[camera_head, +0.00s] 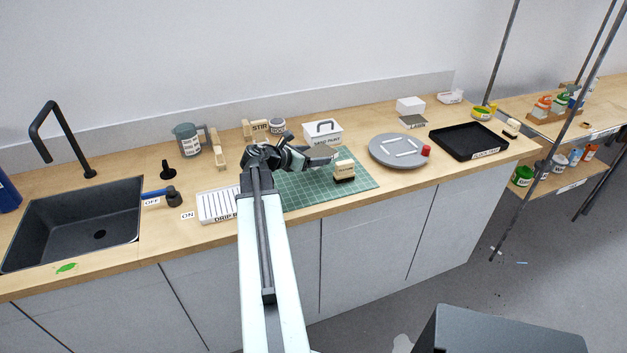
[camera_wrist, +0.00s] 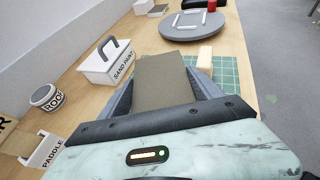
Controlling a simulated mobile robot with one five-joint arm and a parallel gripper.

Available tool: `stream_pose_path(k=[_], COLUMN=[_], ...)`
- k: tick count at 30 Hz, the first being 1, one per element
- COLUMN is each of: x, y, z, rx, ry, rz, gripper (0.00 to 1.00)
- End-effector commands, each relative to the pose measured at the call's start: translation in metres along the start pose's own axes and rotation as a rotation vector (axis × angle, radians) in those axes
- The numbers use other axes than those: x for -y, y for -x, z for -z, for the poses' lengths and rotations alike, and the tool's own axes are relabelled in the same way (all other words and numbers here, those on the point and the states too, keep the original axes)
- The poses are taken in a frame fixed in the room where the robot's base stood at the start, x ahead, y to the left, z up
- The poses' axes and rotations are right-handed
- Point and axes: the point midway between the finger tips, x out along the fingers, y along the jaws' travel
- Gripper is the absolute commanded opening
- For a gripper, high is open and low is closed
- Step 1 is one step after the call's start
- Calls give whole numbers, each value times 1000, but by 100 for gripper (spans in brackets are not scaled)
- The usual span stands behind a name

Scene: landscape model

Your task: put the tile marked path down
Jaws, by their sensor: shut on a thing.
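My gripper (camera_head: 303,158) is at the end of my arm, above the left part of the green cutting mat (camera_head: 300,192). In the wrist view my gripper (camera_wrist: 163,92) is shut on a flat grey-brown tile (camera_wrist: 162,78), which sticks out between the fingers. In the head view the tile (camera_head: 320,160) shows only as a thin edge. No marking is readable on the face I see. The tile appears held above the mat. A cream block with a dark base (camera_head: 344,170) stands on the mat to the right of the tile.
A white sand paint box (camera_head: 322,132) stands behind the mat. A grey round turntable (camera_head: 380,157) with white strips and a red cylinder (camera_head: 426,151) are to the right. A drip rack (camera_head: 217,206) and sink (camera_head: 80,228) are left. The mat's front is clear.

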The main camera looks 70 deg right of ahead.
Motion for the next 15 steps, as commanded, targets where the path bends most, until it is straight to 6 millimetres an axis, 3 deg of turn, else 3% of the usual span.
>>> stream_pose_path(k=[1, 2, 8, 15], x=[0, 0, 0, 0], y=[-9, -11, -11, -26], z=[22, 26, 28, 63], rx=[0, 0, 0, 0], ry=[0, 0, 0, 0], rz=[0, 0, 0, 0], gripper=[34, 34, 34, 34])
